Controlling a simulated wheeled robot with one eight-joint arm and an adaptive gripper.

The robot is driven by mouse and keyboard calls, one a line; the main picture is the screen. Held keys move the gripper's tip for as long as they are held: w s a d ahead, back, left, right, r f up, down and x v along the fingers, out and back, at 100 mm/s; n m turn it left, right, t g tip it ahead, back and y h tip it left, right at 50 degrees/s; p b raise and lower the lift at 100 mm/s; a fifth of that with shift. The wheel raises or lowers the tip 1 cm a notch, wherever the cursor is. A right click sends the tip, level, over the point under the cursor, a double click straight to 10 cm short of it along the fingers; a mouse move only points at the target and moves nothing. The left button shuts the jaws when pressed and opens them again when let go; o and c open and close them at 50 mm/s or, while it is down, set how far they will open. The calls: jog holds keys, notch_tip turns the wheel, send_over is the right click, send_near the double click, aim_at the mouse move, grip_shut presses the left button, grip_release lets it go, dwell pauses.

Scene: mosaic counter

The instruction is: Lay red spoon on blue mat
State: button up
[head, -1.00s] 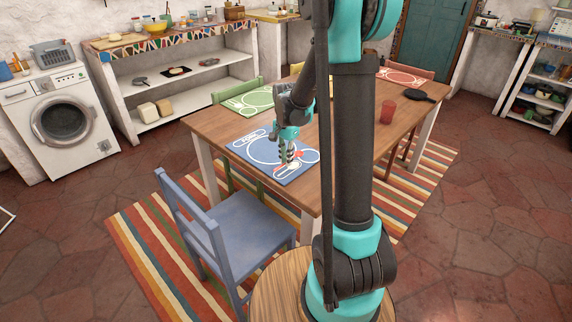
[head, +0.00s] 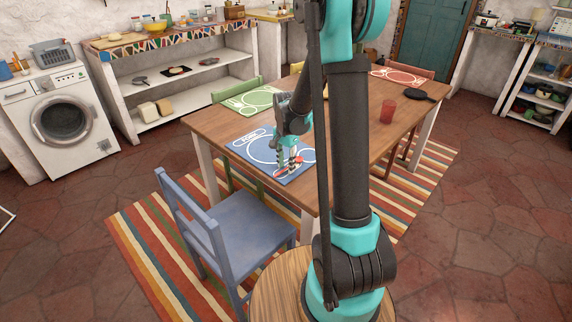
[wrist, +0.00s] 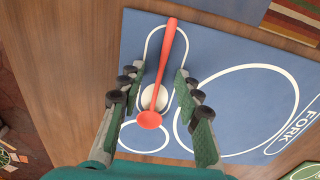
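The red spoon (wrist: 163,70) is over the printed spoon outline of the blue mat (wrist: 230,55) in the wrist view, slightly tilted against that outline. Its bowl (wrist: 150,120) points toward my gripper's base, its handle away. It looks laid on the mat, though contact cannot be made out. My gripper (wrist: 157,80) is open, with one finger on each side of the spoon and a visible gap to both. In the head view my gripper (head: 289,163) is low over the right part of the blue mat (head: 255,151), and the spoon is mostly hidden behind the fingers.
The wooden table (head: 335,152) also carries a green mat (head: 251,100), a red mat (head: 398,76), a red cup (head: 388,112) and a dark pan (head: 419,96). A blue chair (head: 225,220) stands at the near side. Bare tabletop lies right of the blue mat.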

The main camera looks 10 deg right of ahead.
aim_at(286, 167)
notch_tip(286, 167, up, 11)
jog(key=s+d+f+n+t, duration=0.1)
jog(key=s+f+n, duration=0.1)
jog(key=s, duration=0.5)
jog(key=s+d+f+n+t, duration=0.1)
jog(key=s+f+n, duration=0.1)
jog(key=s+n, duration=0.3)
jog(key=s+d+f+n+t, duration=0.2)
jog(key=s+f+n, duration=0.1)
jog(key=s, duration=0.7)
jog(key=shift+n, duration=0.4)
jog(key=shift+d, duration=0.15)
